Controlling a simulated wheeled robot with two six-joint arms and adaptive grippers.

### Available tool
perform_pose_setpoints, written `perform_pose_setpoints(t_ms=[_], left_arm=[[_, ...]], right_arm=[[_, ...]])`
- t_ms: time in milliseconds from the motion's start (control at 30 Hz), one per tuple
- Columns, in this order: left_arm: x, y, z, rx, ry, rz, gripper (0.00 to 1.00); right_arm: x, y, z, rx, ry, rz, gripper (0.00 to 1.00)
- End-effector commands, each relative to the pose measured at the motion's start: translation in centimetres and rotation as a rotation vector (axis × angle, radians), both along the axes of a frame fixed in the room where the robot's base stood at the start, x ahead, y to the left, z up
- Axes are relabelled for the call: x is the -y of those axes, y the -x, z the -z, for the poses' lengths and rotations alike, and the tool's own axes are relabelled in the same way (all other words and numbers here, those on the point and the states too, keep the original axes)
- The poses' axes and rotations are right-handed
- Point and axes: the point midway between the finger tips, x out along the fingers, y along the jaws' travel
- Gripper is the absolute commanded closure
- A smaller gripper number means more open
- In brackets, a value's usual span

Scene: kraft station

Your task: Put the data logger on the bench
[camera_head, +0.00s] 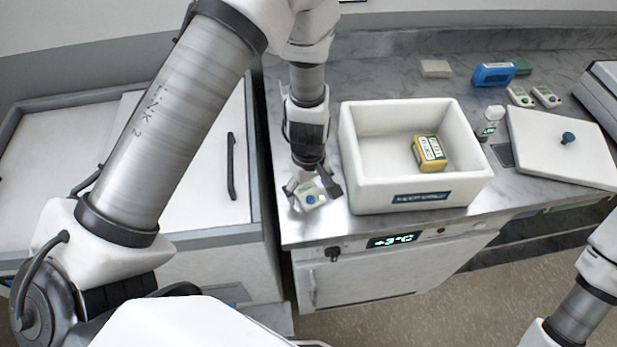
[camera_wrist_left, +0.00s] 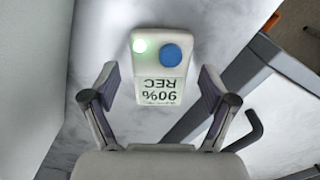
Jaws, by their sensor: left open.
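The data logger (camera_head: 311,199) is a small white device with a blue button, at the front left corner of the grey marble bench (camera_head: 330,230). In the left wrist view the data logger (camera_wrist_left: 161,62) shows a green light and the text "90% REC". It appears to rest on the bench surface. My left gripper (camera_head: 313,188) is open over it. In the left wrist view the fingers of my left gripper (camera_wrist_left: 158,82) stand on either side of it with visible gaps. My right gripper is out of view; only part of the right arm shows at lower right.
A white open box (camera_head: 362,165) with a yellow pack (camera_head: 429,153) stands just right of my left gripper. Its white lid (camera_head: 560,150) lies further right. Two similar small devices (camera_head: 520,97), a white bottle (camera_head: 489,122) and a blue case (camera_head: 492,75) sit behind.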

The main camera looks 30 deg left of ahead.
Motion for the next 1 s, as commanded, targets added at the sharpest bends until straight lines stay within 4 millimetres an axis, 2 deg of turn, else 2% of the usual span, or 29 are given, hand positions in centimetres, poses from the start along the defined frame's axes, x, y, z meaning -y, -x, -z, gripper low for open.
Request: perform_pose_setpoints(t_ms=[400, 500, 633, 1000], left_arm=[[0.0, -0.2, -9.5, 0.006, -0.001, 0.001, 0.15], [0.0, -0.1, -10.9, 0.004, 0.000, 0.000, 0.15], [0.0, -0.1, -11.6, 0.001, 0.000, 0.000, 0.15], [0.0, -0.1, -11.6, 0.000, 0.000, 0.000, 0.15]], right_arm=[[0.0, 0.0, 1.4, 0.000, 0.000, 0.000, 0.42], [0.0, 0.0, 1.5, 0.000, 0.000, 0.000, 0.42], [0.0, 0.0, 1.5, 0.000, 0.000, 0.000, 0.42], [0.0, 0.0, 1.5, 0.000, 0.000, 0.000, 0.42]])
